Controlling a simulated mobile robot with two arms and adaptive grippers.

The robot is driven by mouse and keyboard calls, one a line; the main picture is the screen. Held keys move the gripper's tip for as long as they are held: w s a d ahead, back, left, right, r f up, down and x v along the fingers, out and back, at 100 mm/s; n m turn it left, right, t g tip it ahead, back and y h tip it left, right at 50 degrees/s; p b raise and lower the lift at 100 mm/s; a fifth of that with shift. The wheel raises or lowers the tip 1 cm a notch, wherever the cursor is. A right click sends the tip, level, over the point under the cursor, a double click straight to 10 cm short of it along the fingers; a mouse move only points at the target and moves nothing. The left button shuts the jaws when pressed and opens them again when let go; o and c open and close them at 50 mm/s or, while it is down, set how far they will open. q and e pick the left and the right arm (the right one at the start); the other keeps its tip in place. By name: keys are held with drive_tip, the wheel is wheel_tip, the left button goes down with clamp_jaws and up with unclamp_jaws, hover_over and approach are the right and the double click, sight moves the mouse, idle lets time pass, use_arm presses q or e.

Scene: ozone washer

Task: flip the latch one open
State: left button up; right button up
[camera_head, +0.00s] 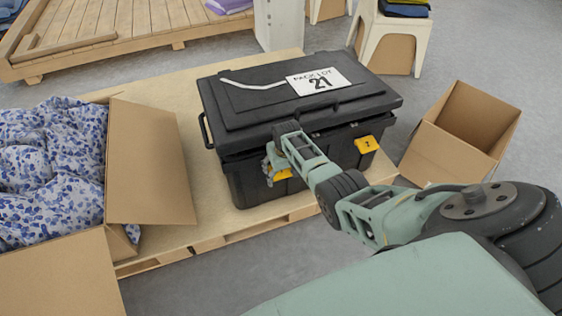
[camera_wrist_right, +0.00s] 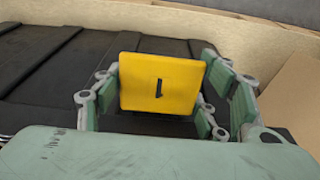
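The black case (camera_head: 300,110) stands shut on a wooden pallet. Its front has two yellow latches. My left gripper is not in view.
The pallet (camera_head: 175,240) extends under the case. An open cardboard box (camera_head: 150,165) with blue-patterned cloth is at left. Another open, empty-looking box (camera_head: 460,135) stands right of the case. Grey floor (camera_head: 230,275) is clear in front.

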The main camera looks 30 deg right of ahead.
sight(283, 176)
drive_tip(key=o, duration=0.4)
wheel_tip(283, 176, up, 12)
drive_tip(key=s, duration=0.2)
drive_tip(key=shift+a+f, duration=0.15)
drive_tip(key=shift+a, duration=0.1)
idle(0.4)
drive_tip(key=shift+s, duration=0.1)
